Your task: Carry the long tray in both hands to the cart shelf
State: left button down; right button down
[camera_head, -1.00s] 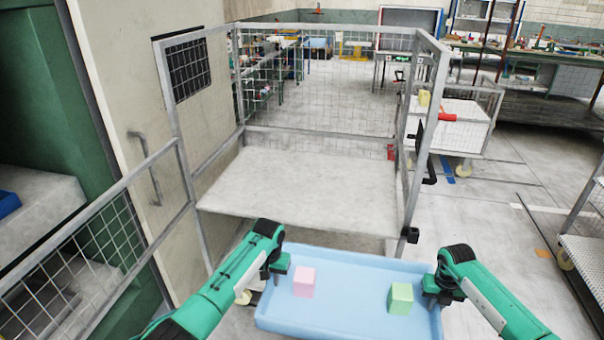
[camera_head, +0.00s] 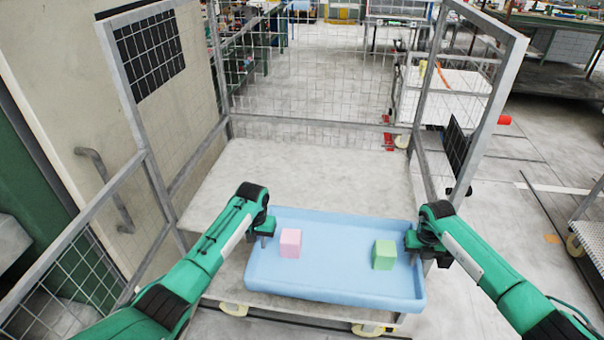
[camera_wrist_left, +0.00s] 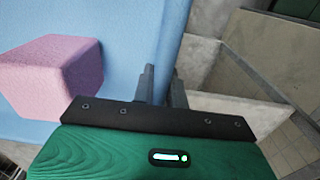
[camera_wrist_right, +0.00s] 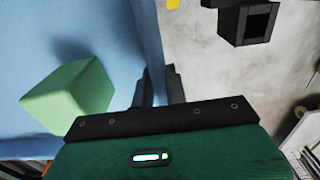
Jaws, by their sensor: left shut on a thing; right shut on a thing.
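The long light blue tray (camera_head: 330,284) shows in the head view in front of me, over the front part of the cart shelf (camera_head: 290,168). I cannot tell whether it touches the shelf. A pink block (camera_head: 290,243) sits in its left part and a green block (camera_head: 384,254) in its right part. My left gripper (camera_head: 264,232) is shut on the tray's left end wall. My right gripper (camera_head: 412,245) is shut on its right end wall. The left wrist view shows the pink block (camera_wrist_left: 52,75) beside the fingers; the right wrist view shows the green block (camera_wrist_right: 70,95).
The cart has mesh walls at the back (camera_head: 310,70), left and right (camera_head: 455,130). Its front is open. A beige cabinet (camera_head: 90,110) with a handle stands close on the left. Another cart (camera_head: 590,215) is at the right edge. Open floor lies right of the cart.

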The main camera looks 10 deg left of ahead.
aim_at(305, 198)
jog(key=i+j, duration=0.35)
jog(key=i, duration=0.15)
jog(key=i+j, duration=0.4)
jog(key=i, duration=0.1)
